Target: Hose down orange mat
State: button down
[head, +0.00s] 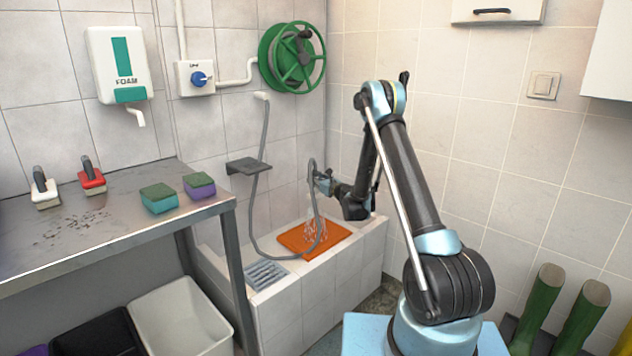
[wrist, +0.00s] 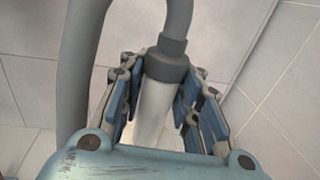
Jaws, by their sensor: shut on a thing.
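The orange mat (head: 332,235) lies flat in the tiled wash basin (head: 345,262) in the head view. My gripper (head: 323,180) is above the mat, apart from it, and is shut on the hose's spray handle. In the wrist view, my gripper (wrist: 165,100) has its blue-padded fingers on both sides of the pale spray handle (wrist: 154,110), with the grey collar and hose (wrist: 174,25) above. The grey hose (head: 265,160) hangs from the wall and loops through the basin to my gripper. Thin pale streaks of water (head: 316,226) fall onto the mat.
A metal grate (head: 266,273) lies at the basin's near end. A steel table (head: 110,222) with brushes and sponges stands left, with a white bin (head: 182,318) below. A blue wall knob (head: 199,79) and green reel (head: 293,57) are above. Green boots (head: 540,305) stand right.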

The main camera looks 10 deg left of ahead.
jog(key=s+a, duration=0.4)
jog(key=s, duration=0.1)
dwell(1.4)
jog(key=shift+s, duration=0.2)
dwell(0.6)
